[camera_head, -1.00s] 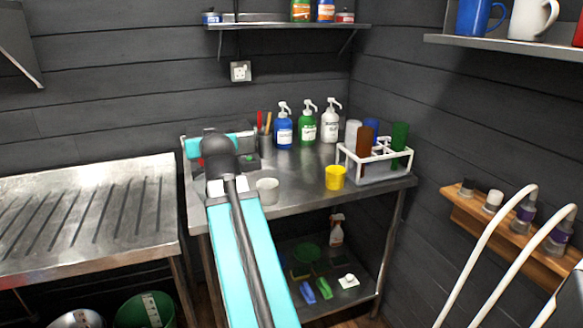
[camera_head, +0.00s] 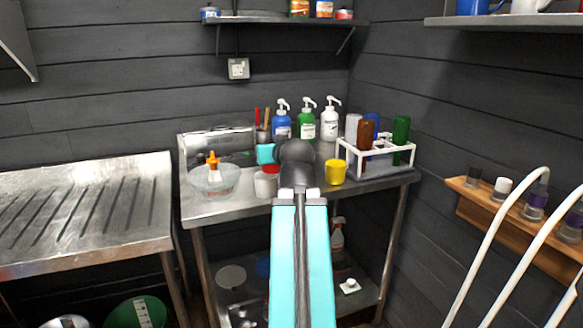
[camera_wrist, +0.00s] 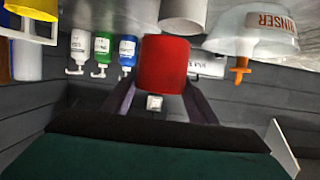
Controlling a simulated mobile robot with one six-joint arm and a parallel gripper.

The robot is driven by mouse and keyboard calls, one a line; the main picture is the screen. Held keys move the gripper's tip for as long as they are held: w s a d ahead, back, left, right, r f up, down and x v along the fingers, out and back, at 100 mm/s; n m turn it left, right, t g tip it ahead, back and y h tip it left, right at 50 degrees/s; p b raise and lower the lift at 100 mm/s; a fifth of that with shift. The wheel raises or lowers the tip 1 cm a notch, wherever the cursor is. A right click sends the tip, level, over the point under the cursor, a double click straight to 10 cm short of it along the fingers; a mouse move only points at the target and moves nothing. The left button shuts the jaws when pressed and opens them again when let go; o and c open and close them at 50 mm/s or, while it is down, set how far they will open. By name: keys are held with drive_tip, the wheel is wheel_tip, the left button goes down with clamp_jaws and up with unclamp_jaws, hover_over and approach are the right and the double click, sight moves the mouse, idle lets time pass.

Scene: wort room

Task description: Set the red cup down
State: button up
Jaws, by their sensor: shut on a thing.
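The red cup (camera_wrist: 165,62) is between the two dark fingers of my gripper (camera_wrist: 163,90) in the wrist view, which looks upside down. The gripper is shut on it. In the head view only a small part of the red cup (camera_head: 271,168) shows, behind a white cup (camera_head: 265,186) and left of my dark wrist. My gripper's fingers are hidden there. The cup is over or at the steel table (camera_head: 225,212); I cannot tell if its base touches the top.
A yellow cup (camera_head: 335,172) and a white bottle rack (camera_head: 377,160) are on the right. Pump bottles (camera_head: 306,122) stand behind. Bare tabletop shows at the front left.

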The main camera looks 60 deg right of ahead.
drive_tip(key=s+d+f+b, duration=0.2)
drive_tip(key=s+f+b, duration=0.1)
drive_tip(key=s, duration=0.4)
drive_tip(key=shift+d+f+b, duration=0.35)
drive_tip(key=shift+f+b, duration=0.05)
drive_tip(key=shift+b, duration=0.1)
drive_tip(key=shift+w+d, duration=0.1)
drive_tip(key=shift+w, duration=0.05)
drive_tip(key=w+d+p, duration=0.1)
drive_tip(key=d+p, duration=0.1)
drive_tip(key=w+d+p, duration=0.2)
drive_tip(key=shift+d+f+p, duration=0.15)
drive_tip(key=shift+p, duration=0.25)
drive_tip(key=w+d+p, duration=0.1)
drive_tip(key=p, duration=0.7)
drive_tip(key=shift+w+d+p, duration=0.15)
drive_tip(key=shift+p, duration=0.25)
drive_tip(key=p, duration=0.5)
drive_tip(key=shift+w+d, duration=0.1)
drive_tip(key=shift+d, duration=0.1)
drive_tip(key=p, duration=0.5)
drive_tip(key=shift+d+f, duration=0.1)
drive_tip(key=shift+f, duration=0.1)
